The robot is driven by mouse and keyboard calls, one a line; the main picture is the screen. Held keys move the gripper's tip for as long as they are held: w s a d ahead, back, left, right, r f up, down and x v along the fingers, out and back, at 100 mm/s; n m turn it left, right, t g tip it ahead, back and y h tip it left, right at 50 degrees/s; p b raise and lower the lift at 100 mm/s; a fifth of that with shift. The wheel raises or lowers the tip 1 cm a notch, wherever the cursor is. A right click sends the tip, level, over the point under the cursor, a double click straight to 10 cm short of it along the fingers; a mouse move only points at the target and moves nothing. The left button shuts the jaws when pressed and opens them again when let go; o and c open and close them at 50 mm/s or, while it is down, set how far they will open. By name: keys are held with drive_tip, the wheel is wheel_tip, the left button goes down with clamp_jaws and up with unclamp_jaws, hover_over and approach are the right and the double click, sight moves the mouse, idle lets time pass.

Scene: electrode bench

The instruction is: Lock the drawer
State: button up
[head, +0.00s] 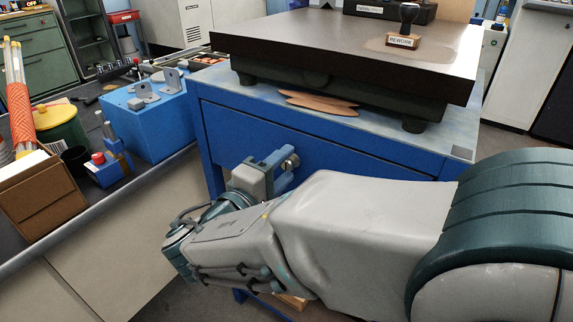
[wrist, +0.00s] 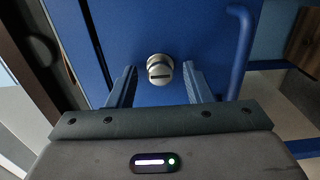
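The blue drawer front (head: 345,160) is below the bench top in the head view and fills much of the wrist view (wrist: 195,30). A round silver lock (wrist: 160,69) with a dark, roughly level slot sticks out of it. The lock also shows at my fingertips in the head view (head: 291,161). My gripper (wrist: 160,84) is open. One finger is left of the lock and one is right, with a visible gap on each side. I cannot tell how deep the fingers reach around it. Nothing is held.
A blue bar handle (wrist: 240,50) stands right of the lock. A dark surface plate (head: 350,50) with a REWORK stamp (head: 404,38) sits on the bench. At left, a side bench holds a blue box (head: 155,125) and a cardboard box (head: 40,195).

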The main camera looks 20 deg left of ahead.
drive_tip(key=s+a+p, duration=0.1)
drive_tip(key=s+a, duration=0.1)
drive_tip(key=s, duration=1.1)
drive_tip(key=shift+s+a+p, duration=0.3)
drive_tip(key=shift+p, duration=0.05)
